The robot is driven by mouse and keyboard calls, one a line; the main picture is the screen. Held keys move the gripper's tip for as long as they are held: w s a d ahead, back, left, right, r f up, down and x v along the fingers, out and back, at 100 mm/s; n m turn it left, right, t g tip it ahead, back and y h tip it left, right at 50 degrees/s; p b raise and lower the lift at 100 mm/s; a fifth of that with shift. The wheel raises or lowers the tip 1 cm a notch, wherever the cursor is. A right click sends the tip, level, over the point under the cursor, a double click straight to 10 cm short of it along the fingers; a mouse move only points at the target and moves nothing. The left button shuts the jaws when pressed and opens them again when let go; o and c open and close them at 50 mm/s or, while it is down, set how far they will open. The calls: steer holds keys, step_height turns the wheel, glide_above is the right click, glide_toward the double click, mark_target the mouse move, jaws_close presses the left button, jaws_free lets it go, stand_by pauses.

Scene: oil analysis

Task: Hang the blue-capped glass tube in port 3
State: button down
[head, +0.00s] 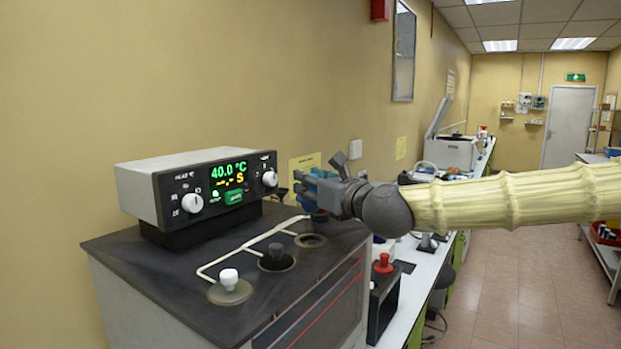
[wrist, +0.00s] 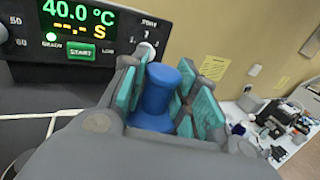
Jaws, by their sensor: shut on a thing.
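My gripper (head: 318,188) is over the far right corner of the dark bath top (head: 160,262). In the wrist view its teal-padded fingers (wrist: 160,98) are shut on the blue cap (wrist: 155,98) of the tube. The glass below the cap is hidden by the gripper. The bath top has a row of round ports. The nearest holds a white cap (head: 229,277) and the middle one a black cap (head: 276,256). The port beyond it (head: 311,240) looks open, with a dark hole. A small dark shape shows below my fingers; I cannot tell what it is. No port numbers are readable.
The control box (head: 196,188), showing 40.0 °C, stands at the back of the bath, close to my gripper. A black stand with a red knob (head: 383,264) is to the right on the white bench. More lab equipment is farther along it.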

mark_target(314, 231)
steer(key=shift+f+b, duration=3.7)
steer(key=shift+f, duration=0.55)
steer(key=shift+s+a+f+b, duration=0.1)
steer(key=shift+f+b, duration=0.25)
steer(key=shift+f, duration=0.1)
steer(key=shift+s+a+f+b, duration=0.1)
steer(key=shift+f+b, duration=0.2)
steer(key=shift+f, duration=0.15)
steer(key=c, duration=1)
jaws_free()
steer(key=shift+f, duration=0.1)
steer(key=shift+c, duration=0.2)
steer(key=shift+s, duration=0.1)
steer(key=shift+s+d, duration=0.15)
steer(key=shift+d, duration=0.05)
steer(key=r+v, duration=0.1)
steer(key=v, duration=1)
steer(key=shift+d+r, duration=0.3)
steer(key=shift+r, duration=0.1)
